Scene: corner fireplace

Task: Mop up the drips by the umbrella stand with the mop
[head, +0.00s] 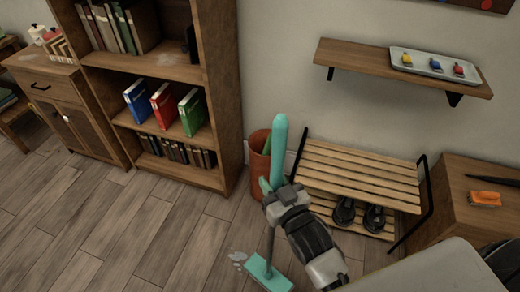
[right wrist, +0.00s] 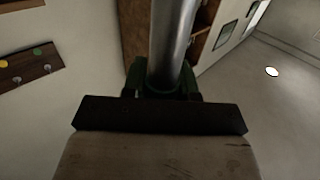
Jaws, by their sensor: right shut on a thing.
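The mop (head: 280,140) stands nearly upright, with a teal grip, a grey shaft and a teal head (head: 264,273) low on the floor. My right gripper (head: 272,190) is shut on the mop's handle. In the right wrist view the grey shaft (right wrist: 172,45) rises between the dark jaws (right wrist: 160,88). Pale drips (head: 237,258) lie on the floor just left of the mop head. The terracotta umbrella stand (head: 257,160) is behind the mop, partly hidden by it. My left gripper is out of view.
A wooden bookcase (head: 226,90) stands left of the umbrella stand. A slatted shoe rack (head: 345,168) with dark shoes (head: 374,218) is on the right, beside a wooden cabinet (head: 450,200). A wall shelf (head: 350,58) holds a tray (head: 400,55). The plank floor at left is clear.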

